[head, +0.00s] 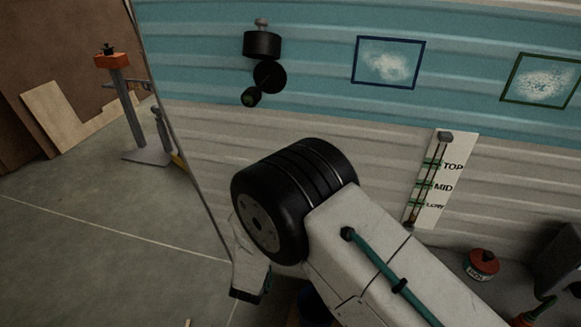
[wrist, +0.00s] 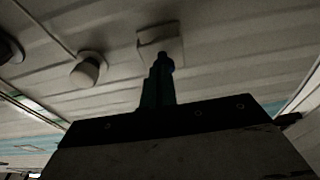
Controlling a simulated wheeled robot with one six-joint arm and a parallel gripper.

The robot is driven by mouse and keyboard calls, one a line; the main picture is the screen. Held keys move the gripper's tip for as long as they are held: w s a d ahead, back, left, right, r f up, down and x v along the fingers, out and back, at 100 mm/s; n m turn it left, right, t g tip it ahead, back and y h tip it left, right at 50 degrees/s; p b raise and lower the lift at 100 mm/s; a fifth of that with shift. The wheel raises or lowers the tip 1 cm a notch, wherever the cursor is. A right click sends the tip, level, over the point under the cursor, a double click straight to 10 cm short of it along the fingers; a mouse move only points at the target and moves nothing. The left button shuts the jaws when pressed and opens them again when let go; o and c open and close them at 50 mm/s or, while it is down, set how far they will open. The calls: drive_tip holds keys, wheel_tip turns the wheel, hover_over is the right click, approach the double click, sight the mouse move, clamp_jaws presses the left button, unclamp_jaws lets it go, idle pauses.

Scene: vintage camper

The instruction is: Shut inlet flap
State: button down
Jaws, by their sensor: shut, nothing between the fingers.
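My gripper (wrist: 163,64) shows in the wrist view as dark, shut fingers with nothing between them, pointing at the camper wall. Just beyond the fingertips is a pale, roughly square fitting (wrist: 148,37) on the wall, which looks like the inlet flap. The fingers cover part of it. I cannot tell whether they touch it, or how far the flap stands open. In the head view my arm fills the lower middle, and neither the fingertips nor this fitting can be made out there.
A round pale knob (wrist: 88,70) sticks out left of the square fitting. On the blue and cream wall are a black lamp-like fixture (head: 262,45), two framed panels (head: 388,62) and a level gauge (head: 431,182). A red tin (head: 481,263) stands lower right. Open floor lies left.

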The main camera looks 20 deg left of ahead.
drive_tip(key=shift+w+a+f, duration=0.2)
drive_tip(key=shift+w+f, duration=1.05)
drive_tip(key=shift+f, duration=0.1)
